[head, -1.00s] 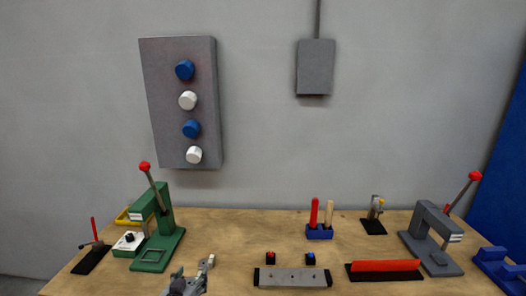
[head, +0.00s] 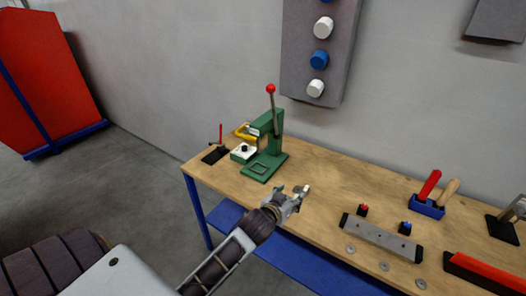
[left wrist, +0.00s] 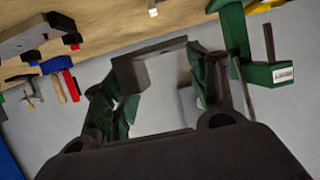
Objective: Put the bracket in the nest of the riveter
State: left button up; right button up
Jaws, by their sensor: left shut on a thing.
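The green lever press (head: 266,150), which I take for the riveter, stands at the left end of the bench with its red-knobbed lever raised. The nest (head: 257,168) looks like the rectangular outline on its base, and nothing shows in it. My left gripper (head: 292,197) is to the right of and nearer than the press, over the bench's front edge. In the left wrist view it is shut on a dark grey angular piece, seemingly the bracket (left wrist: 150,68), held between the fingers. The press also shows in the left wrist view (left wrist: 262,72). My right gripper is out of view.
A small pale block (head: 306,189) shows just beyond the gripper.

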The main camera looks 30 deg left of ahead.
pick_arm(q)
jog(key=shift+r, duration=0.1)
